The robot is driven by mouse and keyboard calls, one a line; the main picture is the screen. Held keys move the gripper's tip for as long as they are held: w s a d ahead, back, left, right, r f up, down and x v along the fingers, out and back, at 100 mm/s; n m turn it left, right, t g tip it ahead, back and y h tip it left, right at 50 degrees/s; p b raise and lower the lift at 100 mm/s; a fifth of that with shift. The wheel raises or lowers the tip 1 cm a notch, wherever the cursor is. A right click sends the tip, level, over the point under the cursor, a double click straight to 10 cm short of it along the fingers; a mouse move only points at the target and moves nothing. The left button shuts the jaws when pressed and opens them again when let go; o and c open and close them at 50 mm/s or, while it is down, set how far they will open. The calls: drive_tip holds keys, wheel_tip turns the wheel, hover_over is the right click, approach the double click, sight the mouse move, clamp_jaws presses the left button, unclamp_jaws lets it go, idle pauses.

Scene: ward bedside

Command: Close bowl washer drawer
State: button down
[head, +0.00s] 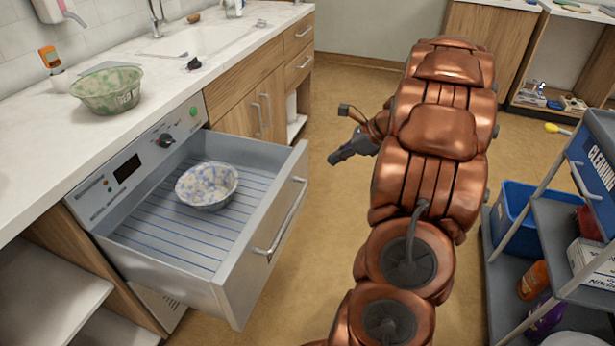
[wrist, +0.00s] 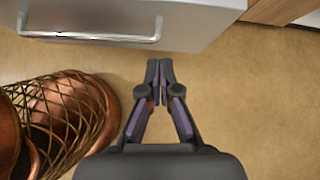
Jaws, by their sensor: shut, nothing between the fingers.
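The washer drawer (head: 236,282) is pulled far out from the counter front, below the control panel (head: 135,168). A white and blue patterned bowl (head: 207,186) sits upright on its ribbed floor. The drawer's bar handle (head: 281,217) is on its front face. My gripper (head: 335,159) is to the right of the drawer front and apart from it. In the wrist view my gripper (wrist: 160,62) is shut and empty, with its fingertips together over the floor. The drawer front (wrist: 200,18) and handle (wrist: 90,36) show beyond the fingertips at the top.
A green patterned bowl (head: 106,90) stands on the counter (head: 150,62) above the washer. A cleaning cart (head: 550,215) with a blue bin (head: 520,225) stands at the right. The floor (head: 322,240) between drawer and arm is clear.

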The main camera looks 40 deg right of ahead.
drive_tip(key=d+f+m, duration=0.1)
drive_tip(key=d, duration=0.2)
drive_tip(key=b, duration=0.2)
approach(299, 172)
drive_tip(key=shift+t, duration=0.4)
drive_tip(key=f, duration=0.1)
drive_tip(key=w+a+f, duration=0.1)
drive_tip(key=f, duration=0.1)
drive_tip(key=w+a+f, duration=0.1)
drive_tip(key=shift+w+f, duration=0.1)
drive_tip(key=shift+f, duration=0.3)
drive_tip(key=shift+w+a, duration=0.35)
drive_tip(key=shift+w, duration=0.15)
